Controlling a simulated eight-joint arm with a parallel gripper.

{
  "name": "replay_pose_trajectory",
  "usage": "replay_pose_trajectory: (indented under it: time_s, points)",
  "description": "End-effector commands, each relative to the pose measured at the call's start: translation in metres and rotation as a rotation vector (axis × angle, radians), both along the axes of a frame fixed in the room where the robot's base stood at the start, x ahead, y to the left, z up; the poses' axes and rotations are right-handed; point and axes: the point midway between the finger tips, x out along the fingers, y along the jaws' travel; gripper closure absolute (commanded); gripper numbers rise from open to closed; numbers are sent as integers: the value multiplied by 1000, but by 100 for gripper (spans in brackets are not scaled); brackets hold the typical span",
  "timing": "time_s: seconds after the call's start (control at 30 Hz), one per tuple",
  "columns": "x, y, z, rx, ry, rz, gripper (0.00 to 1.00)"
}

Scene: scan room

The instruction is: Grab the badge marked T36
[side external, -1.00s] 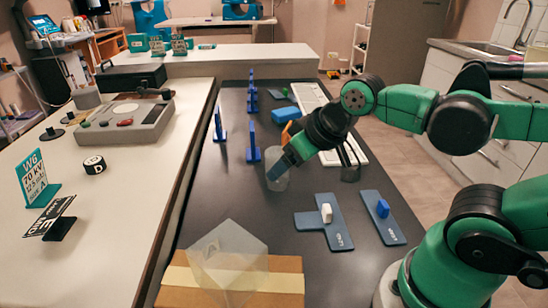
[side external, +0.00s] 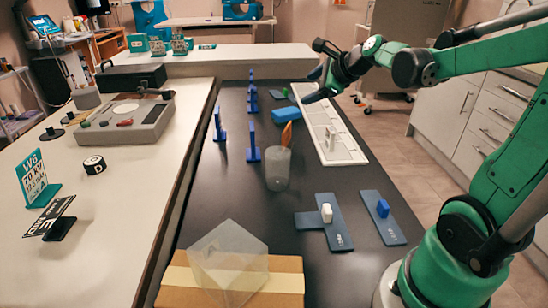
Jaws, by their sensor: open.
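I cannot make out the mark T36 on anything in this view. A white slotted panel (side external: 347,148) lies along the right side of the dark table, with a small pale upright piece (side external: 331,138) on it; any marking there is too small to read. My gripper (side external: 309,86) is open, its fingers pointing left and down above the far end of the panel. I see nothing between the fingers. A grey translucent cup (side external: 277,170) stands mid-table, with an orange piece (side external: 287,135) at its rim; I cannot tell whether it is inside or behind.
Blue upright stands (side external: 253,142) line the left of the dark table. A blue block (side external: 285,113) lies beyond the cup. Blue-grey plates (side external: 340,236) with a white and a blue knob lie at the front right. A clear box (side external: 228,262) sits on cardboard at the front.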

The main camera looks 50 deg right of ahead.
Motion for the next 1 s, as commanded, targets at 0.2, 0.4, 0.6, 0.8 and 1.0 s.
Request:
replay_pose_trajectory:
  time_s: [0.2,0.4,0.6,0.8,1.0]
  points:
    - [-19,-101,-9,561,-303,-554,30]
    - [-22,-113,-59,663,-361,-631,30]
    - [-22,-113,-115,660,-359,-629,30]
    - [-22,-112,-145,660,-358,-627,30]
    - [-10,-117,-157,659,-357,-625,30]
